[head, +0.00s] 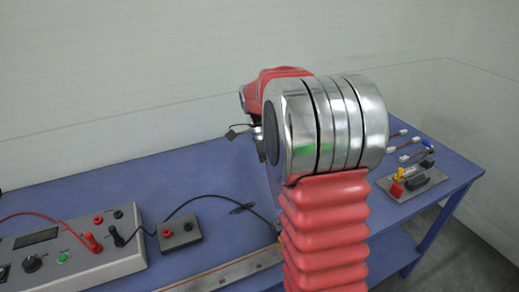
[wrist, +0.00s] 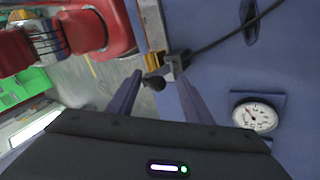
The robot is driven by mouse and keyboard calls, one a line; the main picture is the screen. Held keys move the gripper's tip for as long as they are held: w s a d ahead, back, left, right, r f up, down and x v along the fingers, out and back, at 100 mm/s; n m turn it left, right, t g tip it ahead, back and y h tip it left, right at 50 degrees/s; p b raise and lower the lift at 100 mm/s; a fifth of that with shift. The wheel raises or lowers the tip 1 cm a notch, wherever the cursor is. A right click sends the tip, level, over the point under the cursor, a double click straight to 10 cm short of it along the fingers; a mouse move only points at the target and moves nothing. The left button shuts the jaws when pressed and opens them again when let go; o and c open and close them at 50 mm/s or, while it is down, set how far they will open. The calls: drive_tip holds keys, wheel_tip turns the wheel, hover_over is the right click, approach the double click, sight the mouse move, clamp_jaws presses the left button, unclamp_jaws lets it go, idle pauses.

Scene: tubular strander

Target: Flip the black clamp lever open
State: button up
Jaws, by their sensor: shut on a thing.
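In the wrist view the black clamp lever (wrist: 154,82), with a rounded end, lies between the fingertips of my gripper (wrist: 158,76). My gripper is shut on it, though the exact contact is hard to make out. A yellow clamp part (wrist: 153,58) and a small grey block (wrist: 174,64) sit just beyond it, at the end of a metal rail (wrist: 153,25). In the head view my own arm hides the gripper and the clamp. The rail (head: 225,272) shows at the bottom there.
A black cable (wrist: 222,42) runs to the grey block. A round gauge (wrist: 256,117) lies to the right. On the blue table (head: 150,180) stand a grey meter box (head: 75,248), a small socket box (head: 180,233) and a tray (head: 428,180) of parts at right.

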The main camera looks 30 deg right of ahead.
drive_tip(key=w+d+r, duration=0.1)
drive_tip(key=w+r, duration=0.6)
drive_tip(key=w, duration=0.4)
drive_tip(key=shift+w+d+r, duration=0.25)
drive_tip(key=shift+w+d, duration=0.05)
drive_tip(key=shift+w, duration=0.05)
idle(1.5)
idle(0.6)
drive_tip(key=a+f+n+t, duration=0.35)
drive_tip(key=f+n, duration=0.35)
drive_tip(key=n, duration=0.6)
drive_tip(key=s+a+r+n+t, duration=0.2)
drive_tip(key=s+a+n+t, duration=0.2)
drive_tip(key=s+a, duration=0.4)
drive_tip(key=s+a+r+n+t, duration=0.2)
drive_tip(key=s+a+n+t, duration=0.2)
drive_tip(key=s, duration=0.9)
drive_tip(key=a+n, duration=0.3)
drive_tip(key=a, duration=0.1)
drive_tip(key=shift+s+a+r+h, duration=0.15)
drive_tip(key=shift+a+r+h, duration=0.15)
drive_tip(key=shift+h, duration=0.1)
